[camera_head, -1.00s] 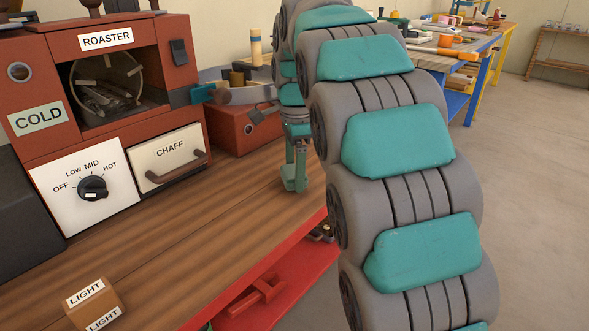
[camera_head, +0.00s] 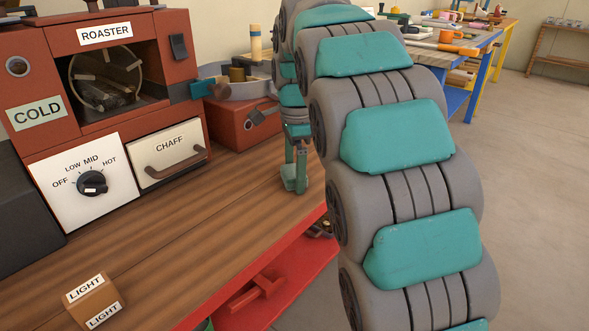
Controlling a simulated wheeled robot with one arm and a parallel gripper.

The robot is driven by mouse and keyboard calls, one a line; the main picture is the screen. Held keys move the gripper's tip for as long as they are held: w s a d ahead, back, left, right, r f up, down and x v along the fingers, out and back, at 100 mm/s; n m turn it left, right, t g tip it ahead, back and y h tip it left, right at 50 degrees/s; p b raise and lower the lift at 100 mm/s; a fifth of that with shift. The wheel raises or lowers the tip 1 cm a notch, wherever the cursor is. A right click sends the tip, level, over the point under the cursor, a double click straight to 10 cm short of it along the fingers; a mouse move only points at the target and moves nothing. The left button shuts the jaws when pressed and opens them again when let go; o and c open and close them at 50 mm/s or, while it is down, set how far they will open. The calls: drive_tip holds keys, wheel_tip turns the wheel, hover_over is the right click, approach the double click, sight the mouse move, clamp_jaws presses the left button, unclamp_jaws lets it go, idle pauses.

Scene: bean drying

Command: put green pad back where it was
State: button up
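My gripper (camera_head: 295,176) points down over the right part of the wooden bench top (camera_head: 190,235), in front of the small red box (camera_head: 238,124). It is small in view and partly hidden by my arm, so I cannot tell whether its fingers are open or shut. I see no object I can clearly name as the green pad. A sliver of something green (camera_head: 208,326) shows at the bottom edge, too little to identify.
The red roaster (camera_head: 185,105) stands at left with a COLD label (camera_head: 36,113), a dial (camera_head: 92,183) and a CHAFF drawer (camera_head: 168,154). A LIGHT block (camera_head: 93,299) sits at the front. The middle of the bench is clear. A red shelf (camera_head: 265,290) lies below.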

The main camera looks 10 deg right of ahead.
drive_tip(key=shift+d+r, duration=0.1)
drive_tip(key=shift+r, duration=3.8)
